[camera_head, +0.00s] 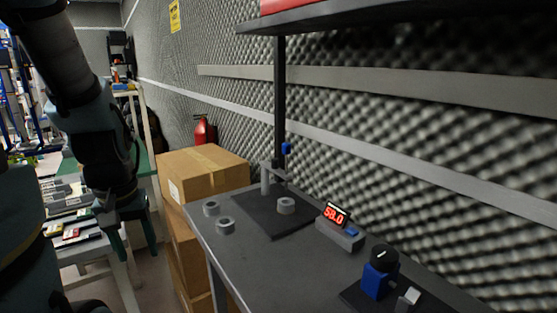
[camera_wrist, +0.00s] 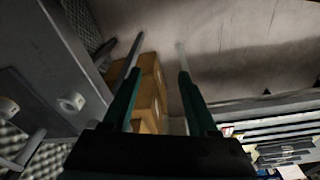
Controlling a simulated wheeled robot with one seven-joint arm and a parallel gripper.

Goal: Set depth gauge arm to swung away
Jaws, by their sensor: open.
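The depth gauge appears to be the grey post (camera_head: 266,184) at the back of a dark square plate (camera_head: 262,219) on the bench. A short grey arm reaches from the post's top toward a thin upright piece with a blue top (camera_head: 286,148). The arm's exact angle is hard to tell. A grey ring (camera_head: 286,206) sits on the plate, apart from the post. My gripper (camera_head: 106,212) hangs at the left in the head view, away from the bench top. In the wrist view my gripper (camera_wrist: 160,42) has its two fingers apart with nothing between them.
A red digital display (camera_head: 336,215) and a blue box with a black knob (camera_head: 378,277) stand to the right. Cardboard boxes (camera_head: 203,170) are stacked beside the bench. A shelf (camera_head: 350,18) overhangs its back.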

